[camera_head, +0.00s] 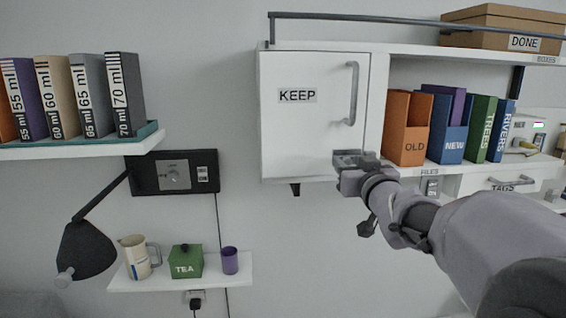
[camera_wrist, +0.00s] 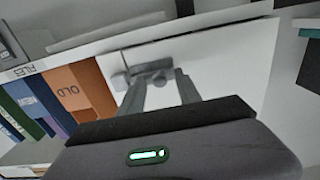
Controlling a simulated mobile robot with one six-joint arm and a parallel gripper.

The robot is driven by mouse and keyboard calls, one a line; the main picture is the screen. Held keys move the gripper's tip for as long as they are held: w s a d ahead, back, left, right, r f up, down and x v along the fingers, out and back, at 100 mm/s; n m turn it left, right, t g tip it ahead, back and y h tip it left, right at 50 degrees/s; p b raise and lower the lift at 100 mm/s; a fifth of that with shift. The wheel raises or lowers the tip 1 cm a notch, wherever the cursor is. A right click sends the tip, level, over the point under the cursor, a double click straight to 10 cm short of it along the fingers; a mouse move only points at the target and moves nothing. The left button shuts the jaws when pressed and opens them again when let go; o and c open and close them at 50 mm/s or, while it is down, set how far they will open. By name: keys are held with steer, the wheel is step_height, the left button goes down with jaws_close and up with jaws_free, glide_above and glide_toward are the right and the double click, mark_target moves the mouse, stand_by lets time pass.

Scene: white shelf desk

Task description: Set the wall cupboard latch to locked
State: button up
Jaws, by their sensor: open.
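The wall cupboard (camera_head: 310,135) is white, with a KEEP label and a vertical grey handle (camera_head: 353,95) at the right of its shut door. My gripper (camera_head: 345,160) is at the door's lower right corner and hides that part in the head view. In the wrist view the cupboard front (camera_wrist: 235,55) fills the upper right. A small grey latch (camera_wrist: 150,68) shows there, right at the tips of my open gripper (camera_wrist: 158,80). I cannot tell whether the fingers touch it, nor whether it is set to locked.
Orange, blue and green files (camera_head: 407,135) stand on the shelf just right of the cupboard, close to my arm. A rail (camera_head: 400,18) and a DONE box (camera_head: 500,28) are above. A lamp (camera_head: 85,245) and a TEA box (camera_head: 186,262) are at lower left.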

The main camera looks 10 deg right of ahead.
steer(key=shift+c, duration=0.2)
jaws_close()
